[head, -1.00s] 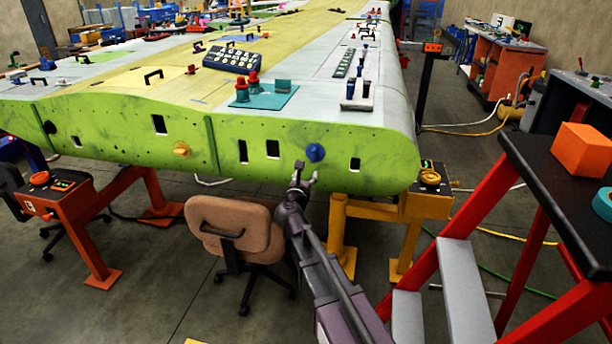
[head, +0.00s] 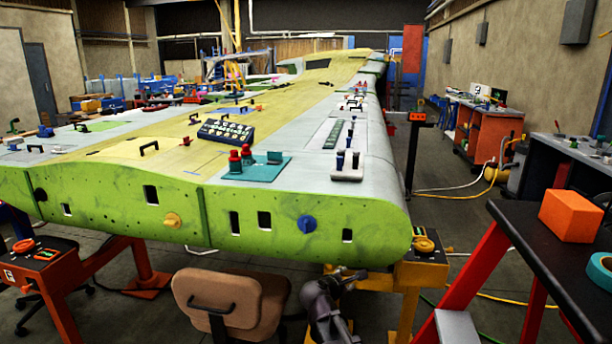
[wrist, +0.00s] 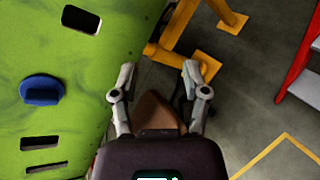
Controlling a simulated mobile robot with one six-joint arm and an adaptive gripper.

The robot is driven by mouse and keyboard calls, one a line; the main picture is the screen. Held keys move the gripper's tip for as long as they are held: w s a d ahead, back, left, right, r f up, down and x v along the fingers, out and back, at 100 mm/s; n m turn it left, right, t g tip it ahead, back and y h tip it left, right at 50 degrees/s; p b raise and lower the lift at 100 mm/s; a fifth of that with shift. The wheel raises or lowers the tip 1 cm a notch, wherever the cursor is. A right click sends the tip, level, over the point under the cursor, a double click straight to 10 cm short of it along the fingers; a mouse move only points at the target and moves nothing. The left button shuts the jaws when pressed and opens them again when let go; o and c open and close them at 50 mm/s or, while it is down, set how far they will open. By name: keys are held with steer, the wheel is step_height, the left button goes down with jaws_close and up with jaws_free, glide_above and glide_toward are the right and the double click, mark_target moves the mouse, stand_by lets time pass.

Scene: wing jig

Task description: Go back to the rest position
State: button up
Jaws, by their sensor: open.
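The green wing end (wrist: 70,75) is just left of the fingers there. In the head view my gripper (head: 350,278) is low in the picture, in front of and below the wing's green end face (head: 120,210). A blue round knob (head: 307,224) sits on that face, up and left of the gripper; it also shows at the left of the wrist view (wrist: 42,90). A yellow knob (head: 172,220) is farther left.
A brown chair (head: 215,290) stands left of my arm. A yellow jig stand (head: 425,270) is close on the right. A black-topped red stand (head: 530,235) with an orange block (head: 571,215) is at the right. Grey floor lies between them.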

steer(key=s+d+f+m+g+y, duration=0.2)
steer(key=s+d+f+m+g, duration=0.55)
steer(key=s+m, duration=0.35)
steer(key=s+a+f+m+g+y, duration=0.25)
steer(key=s+m+g+y, duration=0.2)
steer(key=s+m, duration=0.5)
step_height(320, 180, up, 15)
steer(key=p, duration=1.6)
steer(key=shift+s+d+n+t+y, duration=0.2)
steer(key=shift+s+n+t+y, duration=0.15)
steer(key=shift+y, duration=0.1)
steer(key=shift+f, duration=0.15)
